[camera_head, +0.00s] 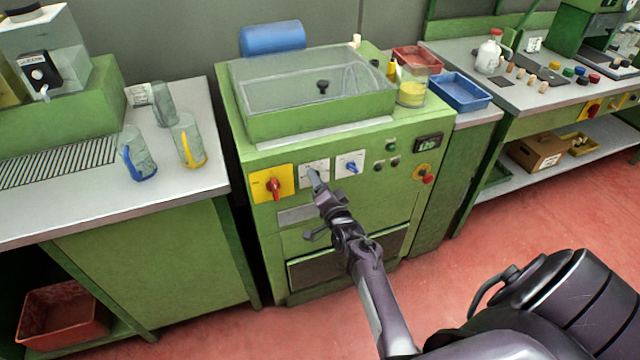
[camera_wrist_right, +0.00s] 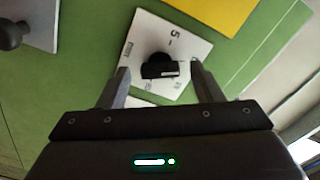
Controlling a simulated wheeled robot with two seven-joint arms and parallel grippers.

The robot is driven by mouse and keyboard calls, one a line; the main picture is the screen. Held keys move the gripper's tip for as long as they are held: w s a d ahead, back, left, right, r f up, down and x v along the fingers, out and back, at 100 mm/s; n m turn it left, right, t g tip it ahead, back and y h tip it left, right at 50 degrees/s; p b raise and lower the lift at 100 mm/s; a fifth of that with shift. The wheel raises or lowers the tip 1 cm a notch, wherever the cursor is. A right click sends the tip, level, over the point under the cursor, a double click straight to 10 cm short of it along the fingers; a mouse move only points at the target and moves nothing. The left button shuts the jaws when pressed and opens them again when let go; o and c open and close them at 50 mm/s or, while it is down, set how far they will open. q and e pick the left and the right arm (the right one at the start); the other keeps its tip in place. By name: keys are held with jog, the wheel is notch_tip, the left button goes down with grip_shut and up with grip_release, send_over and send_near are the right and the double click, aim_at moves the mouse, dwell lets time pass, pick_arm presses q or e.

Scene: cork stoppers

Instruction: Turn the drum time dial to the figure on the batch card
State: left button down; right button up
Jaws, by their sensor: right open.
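The green machine (camera_head: 345,215) has a white dial plate (camera_head: 309,167) in the middle of its front, partly covered by my right gripper (camera_head: 317,186). In the right wrist view, this plate (camera_wrist_right: 193,45) has printed figures, a readable "5" among them, and a black knob (camera_wrist_right: 158,66). My right gripper (camera_wrist_right: 163,88) is open, its fingers on either side of the knob; I cannot tell whether they touch it. Small white cards stand on the left counter (camera_head: 140,94) and right bench (camera_head: 533,44); their writing is too small to read. My left gripper is not in view.
A yellow plate with a red switch (camera_head: 273,187) is left of the dial, a plate with a blue knob (camera_head: 351,164) right of it. A green-lit display (camera_head: 428,143) and red button (camera_head: 428,179) sit farther right. Mugs (camera_head: 188,141) stand on the left counter.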

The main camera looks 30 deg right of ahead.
jog(key=v, duration=0.7)
jog(key=shift+s, duration=0.4)
jog(key=s+a+f+n+g+y, duration=0.25)
jog(key=s+a+f, duration=0.2)
jog(key=f, duration=0.45)
jog(key=s+a+f+n+g+y, duration=0.1)
jog(key=s+a+f+n+g, duration=0.3)
jog(key=f, duration=0.5)
jog(key=s+a+f+n+g+y, duration=0.1)
jog(key=s+a+f+n+y, duration=0.15)
jog(key=a+f, duration=0.45)
jog(key=s+f+n+g, duration=0.2)
jog(key=s+f, duration=0.4)
jog(key=s, duration=0.4)
jog(key=s+d+f+n+g+h, duration=0.1)
jog(key=s+f+n+g, duration=0.2)
jog(key=s+f, duration=0.3)
jog(key=s+d+f+n+g, duration=0.1)
jog(key=s+f+n+g, duration=0.2)
jog(key=s, duration=1.3)
notch_tip(320, 180, down, 3)
jog(key=shift+s+f+g+h, duration=0.2)
jog(key=shift+s+g+h, duration=0.1)
jog(key=shift+g, duration=0.15)
jog(key=shift+w, duration=0.1)
